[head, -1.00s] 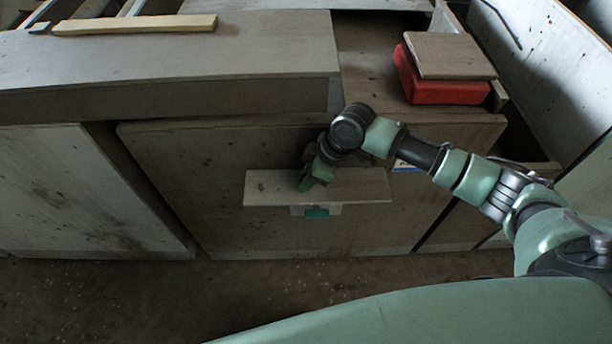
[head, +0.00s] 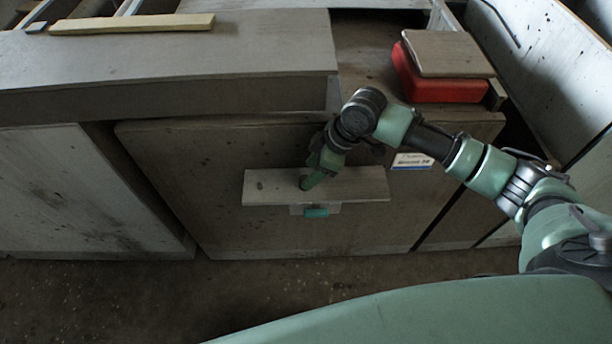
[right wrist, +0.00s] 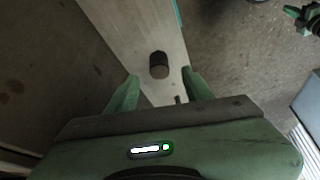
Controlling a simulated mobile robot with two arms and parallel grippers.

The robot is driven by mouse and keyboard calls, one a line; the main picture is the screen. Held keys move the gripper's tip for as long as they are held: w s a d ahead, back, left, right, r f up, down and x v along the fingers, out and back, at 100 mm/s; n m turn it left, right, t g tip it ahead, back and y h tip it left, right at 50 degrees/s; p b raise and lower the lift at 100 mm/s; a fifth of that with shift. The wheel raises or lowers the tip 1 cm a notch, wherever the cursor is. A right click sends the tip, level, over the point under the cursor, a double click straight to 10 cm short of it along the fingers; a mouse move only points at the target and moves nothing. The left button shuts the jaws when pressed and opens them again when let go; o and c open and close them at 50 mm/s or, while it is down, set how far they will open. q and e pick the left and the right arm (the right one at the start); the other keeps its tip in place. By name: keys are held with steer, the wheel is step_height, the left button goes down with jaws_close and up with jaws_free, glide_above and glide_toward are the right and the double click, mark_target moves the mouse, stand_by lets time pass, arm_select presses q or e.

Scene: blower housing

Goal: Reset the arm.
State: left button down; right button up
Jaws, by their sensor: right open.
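My right gripper (head: 318,174) reaches in from the right and points down-left over a narrow pale board (head: 360,187) that juts from the cabinet front. A small dark cylinder (right wrist: 159,65) is on the board (right wrist: 130,25), just beyond the fingertips. A green, claw-like part (right wrist: 305,17) at the upper right corner of that view looks like my left gripper; it is too small and cut off to read. The head view does not show my left gripper.
A brown cabinet front (head: 200,190) stands behind the board, with a teal piece (head: 317,212) below the board. A red box (head: 440,91) with a wooden lid lies on top at right. A pale wooden strip (head: 130,23) lies on the left worktop. The floor (head: 130,300) in front is clear.

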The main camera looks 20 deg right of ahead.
steer(key=shift+v, duration=1.7)
steer(key=s+a+f+m+t, duration=0.1)
steer(key=s+a+f+m, duration=0.3)
steer(key=s+a, duration=0.55)
steer(key=s+d+f+m+h, duration=0.35)
steer(key=s+d+m, duration=0.35)
steer(key=s+d, duration=0.65)
step_height(320, 180, down, 26)
steer(key=s+a+g, duration=0.1)
steer(key=s, duration=0.1)
steer(key=s+d+f+g, duration=0.1)
steer(key=s+d+f, duration=0.1)
steer(key=s+f, duration=1.3)
steer(key=shift+s+d+f+n+h, duration=0.35)
steer(key=shift+s+n, duration=0.05)
steer(key=shift+s, duration=0.4)
